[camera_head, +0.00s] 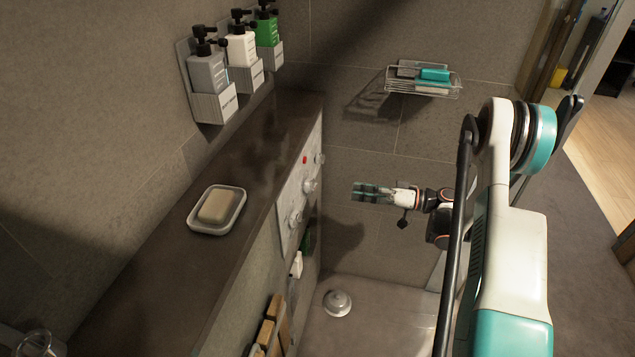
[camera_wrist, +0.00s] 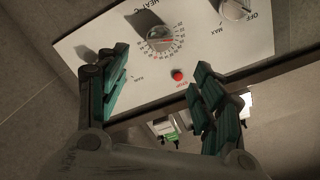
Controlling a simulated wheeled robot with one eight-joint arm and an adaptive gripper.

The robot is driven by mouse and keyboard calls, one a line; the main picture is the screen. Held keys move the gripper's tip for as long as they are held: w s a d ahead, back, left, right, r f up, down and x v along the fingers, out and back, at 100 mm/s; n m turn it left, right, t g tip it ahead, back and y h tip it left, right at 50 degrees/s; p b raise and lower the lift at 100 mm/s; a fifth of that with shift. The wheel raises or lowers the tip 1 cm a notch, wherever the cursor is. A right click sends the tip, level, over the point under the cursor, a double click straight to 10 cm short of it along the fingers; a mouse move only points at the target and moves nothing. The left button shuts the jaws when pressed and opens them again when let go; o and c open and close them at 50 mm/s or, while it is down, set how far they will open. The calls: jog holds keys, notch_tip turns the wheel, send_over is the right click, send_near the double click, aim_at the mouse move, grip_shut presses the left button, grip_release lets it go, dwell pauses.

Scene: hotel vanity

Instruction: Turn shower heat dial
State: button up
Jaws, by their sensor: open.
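The heat dial (camera_wrist: 158,36) shows in the wrist view, near the top middle, a round knob ringed by a numbered scale under the word HEAT. It sits on a white control panel (camera_wrist: 90,45); the panel also shows in the head view (camera_head: 288,195) on the side of the ledge. My gripper (camera_wrist: 160,60) is open and empty, its teal-padded fingers apart, with the dial seen between and beyond their tips. In the head view my gripper (camera_head: 357,189) is right of the panel, with a gap between them. I cannot tell which head-view knob is the heat dial.
A red stop button (camera_wrist: 178,75) and an OFF/MAX knob (camera_wrist: 236,8) are near the dial. A soap dish (camera_head: 218,228) lies on the ledge (camera_head: 160,265). A wire rack (camera_head: 423,90) hangs on the back wall. Small bottles (camera_wrist: 163,127) show below the panel.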

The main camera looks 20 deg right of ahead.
aim_at(313, 185)
jog(key=b+x, duration=0.4)
jog(key=x, duration=0.9)
jog(key=shift+a+f, duration=0.1)
jog(key=shift+a, duration=0.1)
jog(key=c, duration=1.1)
